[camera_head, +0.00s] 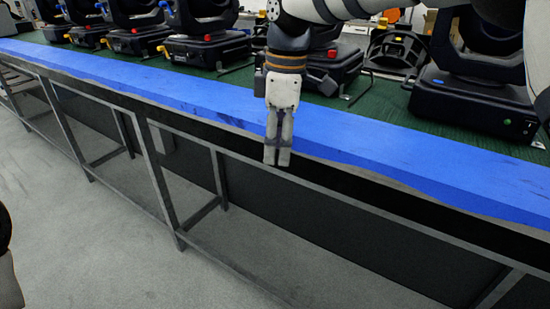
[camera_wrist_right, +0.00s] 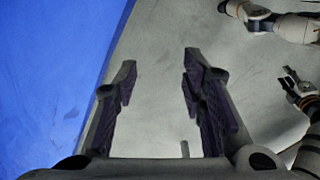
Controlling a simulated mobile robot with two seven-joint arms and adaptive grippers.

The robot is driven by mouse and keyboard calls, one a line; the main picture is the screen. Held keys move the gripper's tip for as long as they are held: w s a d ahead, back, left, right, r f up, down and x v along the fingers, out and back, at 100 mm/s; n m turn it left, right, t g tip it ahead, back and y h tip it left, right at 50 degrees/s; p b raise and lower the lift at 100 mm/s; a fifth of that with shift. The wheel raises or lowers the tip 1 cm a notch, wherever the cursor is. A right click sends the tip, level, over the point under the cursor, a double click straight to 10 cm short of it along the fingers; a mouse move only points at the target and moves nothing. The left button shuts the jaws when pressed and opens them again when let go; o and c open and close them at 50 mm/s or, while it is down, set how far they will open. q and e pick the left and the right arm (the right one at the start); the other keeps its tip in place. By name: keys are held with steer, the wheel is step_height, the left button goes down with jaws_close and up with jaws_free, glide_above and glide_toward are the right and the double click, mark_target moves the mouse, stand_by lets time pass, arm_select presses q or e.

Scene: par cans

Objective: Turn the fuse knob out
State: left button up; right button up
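No fuse knob can be made out in either view. My right gripper (camera_head: 278,158) hangs pointing down in front of the bench's blue edge, with nothing between its fingers. In the right wrist view its two fingers (camera_wrist_right: 158,75) stand apart over the grey floor, so it is open. At the right of that view a small gripper (camera_wrist_right: 285,76), seemingly my left one, shows with its fingertips spread and empty. My left gripper does not show clearly in the head view.
A long bench with a blue front strip (camera_head: 130,82) crosses the view. Several black stage lights (camera_head: 205,45) stand on its green top. A grey box (camera_head: 160,138) sits under the bench edge among metal legs. The floor (camera_head: 100,220) in front is clear.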

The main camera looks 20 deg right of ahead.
steer(key=shift+s+a+f, duration=0.15)
steer(key=shift+a+f, duration=0.05)
steer(key=shift+f, duration=0.5)
steer(key=shift+s+a+f, duration=0.1)
steer(key=shift+a+f, duration=0.05)
steer(key=shift+f, duration=0.5)
